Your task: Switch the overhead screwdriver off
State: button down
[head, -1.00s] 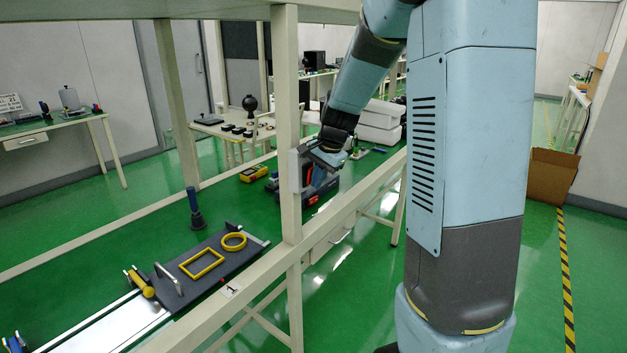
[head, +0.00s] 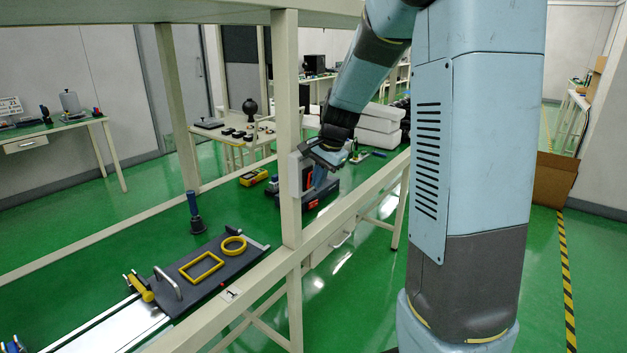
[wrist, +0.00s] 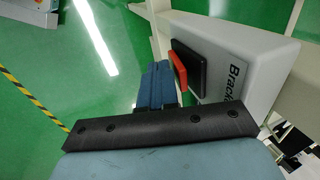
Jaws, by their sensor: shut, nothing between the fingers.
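A pale grey switch box (wrist: 245,75) with partly readable lettering, "Brack", fills the upper right of the wrist view. On its face is a black plate (wrist: 189,74) with a red rocker (wrist: 179,64). In the head view the box (head: 296,174) is on the bench's upright post. My gripper (wrist: 158,68) has its blue fingers shut and empty, just left of the red rocker; I cannot tell whether they touch it. In the head view my gripper (head: 324,178) is beside the box. The overhead screwdriver cannot be made out.
The green bench holds a dark plate (head: 225,285) with yellow frames, a dark blue-handled tool (head: 194,212) and a yellow device (head: 254,177). The post (head: 286,110) stands close to my arm. White boxes (head: 380,124) lie behind.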

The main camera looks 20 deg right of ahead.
jog(key=s+d+r, duration=0.5)
jog(key=s+r, duration=0.2)
jog(key=shift+s+d+r, duration=0.2)
jog(key=shift+s+d, duration=0.15)
jog(key=shift+s, duration=0.05)
dwell(0.4)
jog(key=s+a+r+n+t, duration=0.1)
jog(key=s+a+n, duration=0.1)
jog(key=s, duration=0.5)
jog(key=s+a+r+n+h, duration=0.1)
jog(key=s+a+n, duration=0.1)
jog(key=s+n, duration=0.3)
jog(key=s+a+r+n+t+h, duration=0.1)
jog(key=s+a+r+n, duration=0.1)
jog(key=s, duration=0.8)
jog(key=shift+s+a+n+t, duration=0.3)
jog(key=shift+a+n, duration=0.05)
jog(key=shift+n, duration=0.55)
jog(key=shift+a, duration=0.15)
